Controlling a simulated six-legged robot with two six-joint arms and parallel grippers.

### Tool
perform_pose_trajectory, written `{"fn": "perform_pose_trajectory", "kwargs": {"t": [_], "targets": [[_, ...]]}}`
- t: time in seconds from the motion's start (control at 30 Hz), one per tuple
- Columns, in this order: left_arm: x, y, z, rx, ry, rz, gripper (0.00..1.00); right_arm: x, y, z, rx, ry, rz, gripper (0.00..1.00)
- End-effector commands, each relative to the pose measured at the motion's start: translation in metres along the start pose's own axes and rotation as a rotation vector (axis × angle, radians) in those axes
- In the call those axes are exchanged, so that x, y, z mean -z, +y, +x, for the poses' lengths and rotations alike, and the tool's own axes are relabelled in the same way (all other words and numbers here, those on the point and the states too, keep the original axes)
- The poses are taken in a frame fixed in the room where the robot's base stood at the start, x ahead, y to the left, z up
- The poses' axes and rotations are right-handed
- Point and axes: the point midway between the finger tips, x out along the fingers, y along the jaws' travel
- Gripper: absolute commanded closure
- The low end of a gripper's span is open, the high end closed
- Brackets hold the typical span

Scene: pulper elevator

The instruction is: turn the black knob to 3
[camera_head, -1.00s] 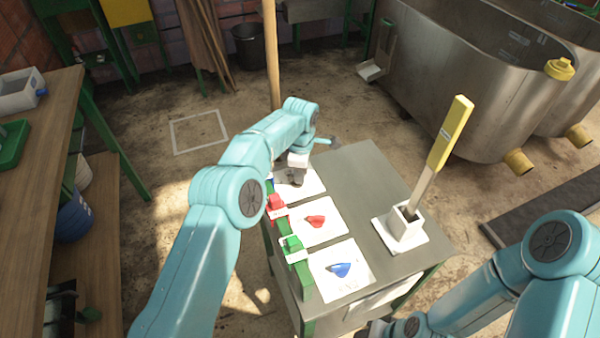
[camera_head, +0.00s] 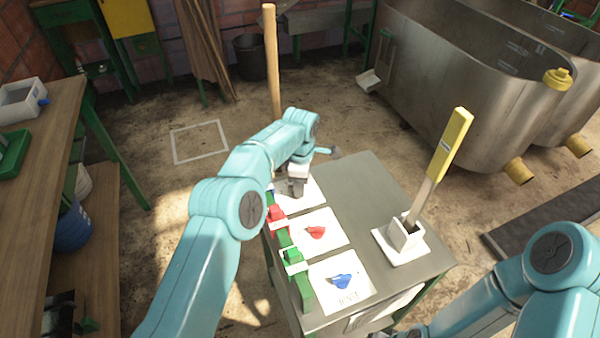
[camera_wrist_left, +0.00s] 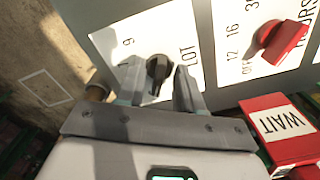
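In the head view, my left gripper (camera_head: 297,188) is over the far plate and hides the black knob.
A red knob (camera_head: 316,232) and a blue knob (camera_head: 341,281) sit on nearer plates. Red (camera_head: 277,219) and green (camera_head: 294,258) tags line the panel's left edge. A yellow-handled tool stands in a white holder (camera_head: 404,238) on the right.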

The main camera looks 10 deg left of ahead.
Motion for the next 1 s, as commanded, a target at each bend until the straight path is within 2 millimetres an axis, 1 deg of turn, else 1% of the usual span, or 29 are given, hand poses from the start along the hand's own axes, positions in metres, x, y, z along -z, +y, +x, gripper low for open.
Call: {"fn": "perform_pose_trajectory", "kwargs": {"t": [0.17,0.27,0.3,0.37,0.4,0.47,0.5,0.6,0.7,0.77,1.0], "targets": [[0.0,0.001,-0.03,-0.006,-0.002,0.0,0.64,0.0,0.0,0.0,0.0,0.0,0.0,0.57],[0.0,0.001,-0.058,-0.007,-0.002,0.0,0.64,0.0,-0.001,-0.003,0.0,0.0,0.0,0.57],[-0.001,0.001,-0.071,-0.007,-0.002,0.0,0.64,0.0,-0.003,-0.007,0.0,0.0,0.0,0.57],[-0.001,0.001,-0.087,-0.007,-0.002,-0.001,0.64,0.0,-0.004,-0.011,0.0,0.0,0.0,0.57],[0.0,0.001,-0.1,-0.007,-0.001,-0.001,0.64,0.0,-0.006,-0.018,0.0,0.0,0.0,0.57],[0.0,0.001,-0.116,-0.006,-0.001,-0.001,0.64,0.0,-0.008,-0.023,0.0,0.0,0.0,0.57],[0.0,0.001,-0.128,-0.006,-0.001,-0.001,0.64,-0.001,-0.012,-0.032,0.0,0.0,0.0,0.57],[0.0,0.0,-0.146,-0.004,-0.001,-0.001,0.64,-0.001,-0.016,-0.044,0.0,0.0,0.0,0.57],[0.0,0.0,-0.157,-0.003,0.0,-0.001,0.64,-0.001,-0.019,-0.053,0.0,0.0,0.0,0.57],[0.0,0.0,-0.16,-0.003,0.0,-0.001,0.64,-0.001,-0.02,-0.055,0.0,0.0,0.0,0.57],[0.0,0.0,-0.161,-0.002,0.0,-0.001,0.64,-0.001,-0.02,-0.056,0.0,0.0,0.0,0.57]]}}
